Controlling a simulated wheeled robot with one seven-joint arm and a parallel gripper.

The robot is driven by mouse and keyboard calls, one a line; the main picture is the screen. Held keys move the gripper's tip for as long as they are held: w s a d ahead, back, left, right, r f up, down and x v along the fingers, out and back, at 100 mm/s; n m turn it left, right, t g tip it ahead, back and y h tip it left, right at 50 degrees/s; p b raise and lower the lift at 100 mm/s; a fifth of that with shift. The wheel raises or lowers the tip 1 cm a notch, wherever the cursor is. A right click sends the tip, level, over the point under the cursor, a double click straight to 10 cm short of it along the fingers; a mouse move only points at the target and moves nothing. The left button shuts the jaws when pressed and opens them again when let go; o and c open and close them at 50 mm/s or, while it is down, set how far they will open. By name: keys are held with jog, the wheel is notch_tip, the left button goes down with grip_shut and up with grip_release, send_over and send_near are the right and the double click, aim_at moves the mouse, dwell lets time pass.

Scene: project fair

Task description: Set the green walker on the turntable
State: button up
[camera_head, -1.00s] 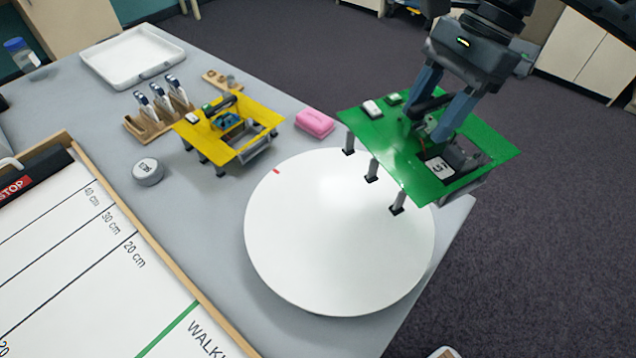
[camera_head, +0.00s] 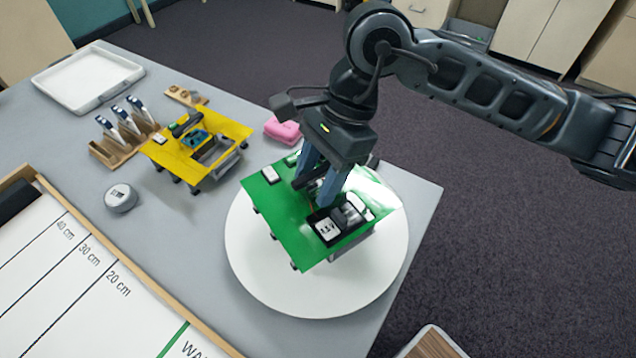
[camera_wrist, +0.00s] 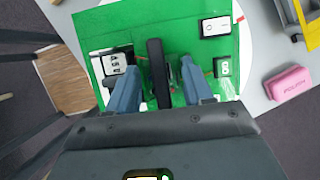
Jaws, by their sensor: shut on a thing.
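The green walker (camera_head: 290,229) is a flat green plate with short grey legs, a white switch and a small numbered display. It is over the white round turntable (camera_head: 259,276) in the head view, within the disc's outline for the most part. I cannot tell whether its feet touch the disc. My gripper (camera_head: 318,190) reaches down from above and is shut on the walker's dark middle handle. The wrist view shows the green walker (camera_wrist: 187,28) between and beyond the blue fingers of my gripper (camera_wrist: 163,88).
A yellow walker (camera_head: 228,131) stands left of the turntable, with a pink block (camera_head: 283,130) behind. A round grey device (camera_head: 120,198), a wooden rack of pens (camera_head: 113,153), a white tray (camera_head: 87,79) and a marked board (camera_head: 75,285) take up the left of the table.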

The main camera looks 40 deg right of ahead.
aim_at(320, 185)
jog(key=shift+f, duration=1.55)
jog(key=shift+f, duration=0.15)
jog(key=o, duration=1.2)
jog(key=shift+c, duration=0.2)
